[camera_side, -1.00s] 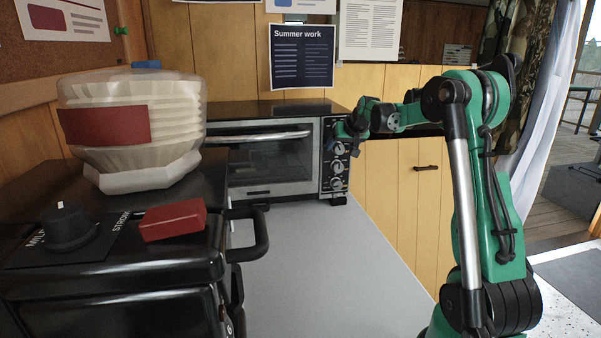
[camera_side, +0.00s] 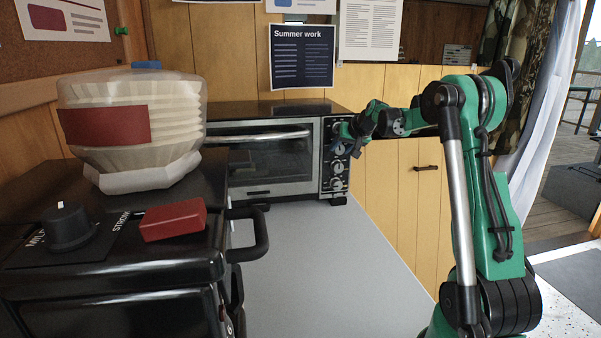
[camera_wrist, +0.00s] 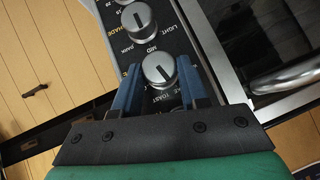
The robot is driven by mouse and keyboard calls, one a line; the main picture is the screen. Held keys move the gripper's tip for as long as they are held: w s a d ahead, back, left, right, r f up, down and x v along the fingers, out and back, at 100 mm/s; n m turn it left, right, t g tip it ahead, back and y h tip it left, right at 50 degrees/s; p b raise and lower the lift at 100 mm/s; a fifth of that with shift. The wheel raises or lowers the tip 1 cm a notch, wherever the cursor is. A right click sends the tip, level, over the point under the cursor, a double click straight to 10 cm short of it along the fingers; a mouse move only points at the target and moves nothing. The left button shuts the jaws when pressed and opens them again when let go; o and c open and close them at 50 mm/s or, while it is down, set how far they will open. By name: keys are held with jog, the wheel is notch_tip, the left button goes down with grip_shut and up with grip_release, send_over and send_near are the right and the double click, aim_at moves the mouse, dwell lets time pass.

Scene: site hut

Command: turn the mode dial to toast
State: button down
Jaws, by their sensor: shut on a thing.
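The toaster oven's mode dial (camera_wrist: 160,70) is a round silver knob with a dark pointer line. In the wrist view the line slants toward the lower right, and the word TOAST is printed near the fingers. My gripper (camera_wrist: 158,76) is shut on this dial, with one blue finger on each side. The other mode labels are mostly hidden by the fingers.
The shade dial (camera_wrist: 138,20) is close beside the held dial. The oven door handle (camera_side: 258,137) is left of the panel. The grey counter (camera_side: 310,250) in front is clear. A black appliance (camera_side: 110,275) with a red block (camera_side: 173,220) stands at left.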

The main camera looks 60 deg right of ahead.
jog(key=shift+s+d+m+t+y, duration=0.1)
jog(key=shift+m+t+y, duration=0.4)
jog(key=shift+t, duration=0.2)
jog(key=shift+c, duration=2.3)
grip_release()
jog(key=shift+v, duration=2.8)
